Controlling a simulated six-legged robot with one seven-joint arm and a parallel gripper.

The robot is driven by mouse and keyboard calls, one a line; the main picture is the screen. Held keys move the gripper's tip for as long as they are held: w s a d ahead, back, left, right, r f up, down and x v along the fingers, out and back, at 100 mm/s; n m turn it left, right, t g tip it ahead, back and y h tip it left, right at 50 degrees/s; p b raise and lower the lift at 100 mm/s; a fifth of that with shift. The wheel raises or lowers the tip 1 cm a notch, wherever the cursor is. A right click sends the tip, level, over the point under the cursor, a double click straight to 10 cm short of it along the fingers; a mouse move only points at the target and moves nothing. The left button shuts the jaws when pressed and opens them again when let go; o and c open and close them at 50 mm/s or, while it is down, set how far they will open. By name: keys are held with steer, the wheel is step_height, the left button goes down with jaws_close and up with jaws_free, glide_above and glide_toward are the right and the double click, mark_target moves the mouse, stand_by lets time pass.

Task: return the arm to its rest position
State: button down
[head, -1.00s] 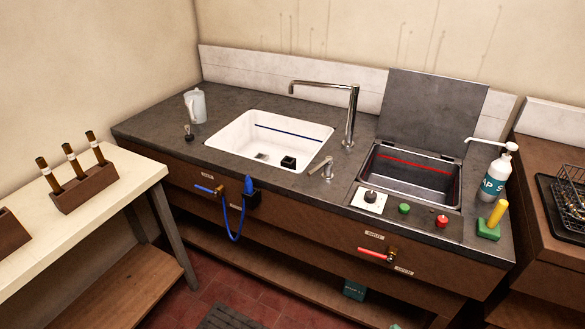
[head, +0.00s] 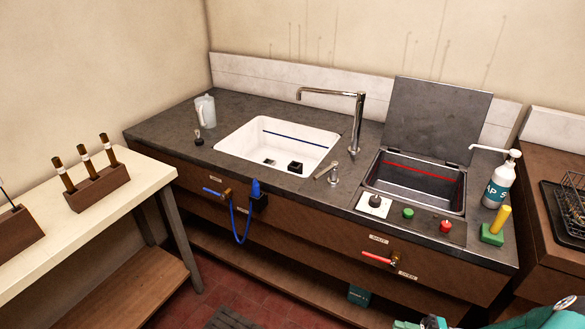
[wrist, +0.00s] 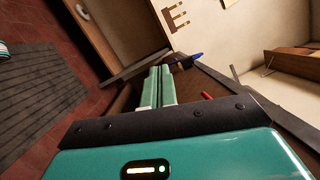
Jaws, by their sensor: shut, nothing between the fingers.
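My gripper (wrist: 159,72) shows in the wrist view with its two pale green fingers side by side, shut and empty. It is over the front of the wooden counter, clear of anything I can make out. In the head view only teal parts of my arm show at the bottom right edge; the fingers cannot be made out there.
The counter holds a white sink (head: 232,149), a tank with raised lid (head: 437,112), a pump bottle (head: 501,180) and a yellow-handled green block (head: 493,232). A red lever (head: 376,259) sticks out in front. The floor mat (wrist: 40,100) lies clear.

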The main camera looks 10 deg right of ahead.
steer(key=w+a+r+n+g+h, duration=0.1)
steer(key=a+r+n+g+h, duration=0.2)
steer(key=r, duration=0.4)
steer(key=a+r+g+h, duration=0.3)
steer(key=r+h, duration=0.1)
steer(key=r, duration=0.3)
steer(key=w+a+r+n+g+h, duration=0.15)
steer(key=a+r+g+h, duration=0.25)
steer(key=r, duration=0.4)
steer(key=s+a+r+n+t+h, duration=0.1)
steer(key=s+a+r+t+h, duration=0.2)
steer(key=r, duration=0.5)
steer(key=s+a+r+n+t+h, duration=0.1)
steer(key=s+a+r+t+h, duration=0.3)
steer(key=r, duration=0.5)
steer(key=shift+s+a+r+t, duration=0.15)
steer(key=shift+s+a+t, duration=0.65)
steer(key=shift+s+a, duration=0.4)
